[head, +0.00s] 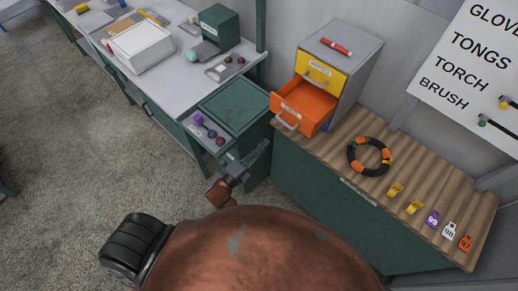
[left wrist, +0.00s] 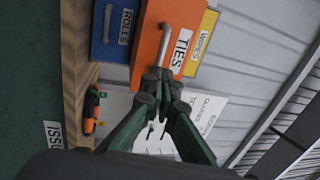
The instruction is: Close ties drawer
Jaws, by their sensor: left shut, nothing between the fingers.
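The ties drawer (head: 305,102) is orange and stands pulled out of a small grey cabinet (head: 352,52). Its front has a grey handle. In the left wrist view the orange front (left wrist: 172,18) shows sideways with a "TIES" label. My left gripper (head: 262,148) is below and left of the drawer front in the head view. In the left wrist view its green fingers (left wrist: 161,82) are together and empty, with the tips overlapping the drawer front's edge near the label. I cannot tell whether they touch it. My right gripper is not in view.
A yellow "WIPES" drawer (head: 319,70) above and a blue "ROLLS" drawer (left wrist: 112,30) below look shut. A red marker (head: 336,46) lies on the cabinet. The wooden bench top (head: 335,150) holds a black-orange ring (head: 353,157), yellow clips and tags.

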